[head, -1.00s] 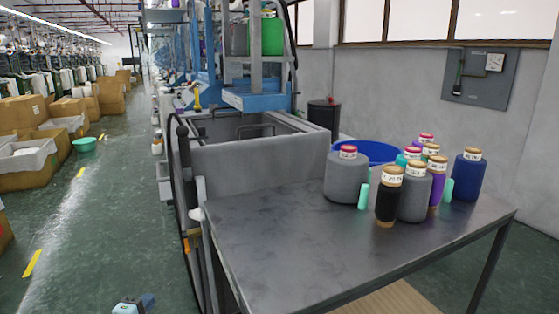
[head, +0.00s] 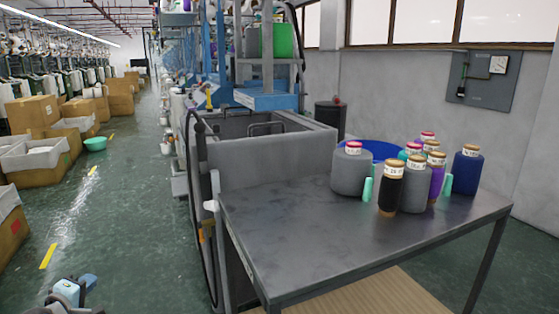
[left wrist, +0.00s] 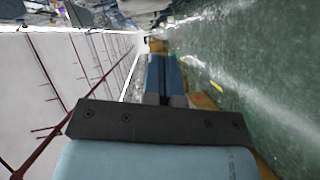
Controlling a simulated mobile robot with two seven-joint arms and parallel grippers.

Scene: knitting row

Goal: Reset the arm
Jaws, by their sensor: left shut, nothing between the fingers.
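My left gripper (head: 88,281) shows at the bottom left of the head view, over the green floor and left of the metal table. It is shut and empty. In the left wrist view its two blue fingers (left wrist: 164,75) lie side by side, with nothing between them. Most of the left arm is outside the head view. My right gripper shows in neither view.
A grey metal table (head: 290,235) stands at the right, with several yarn cones on its far part, including a blue one (head: 467,172). Cardboard boxes (head: 37,110) and a teal basin (head: 95,144) line the left side. The aisle floor (head: 120,220) is clear.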

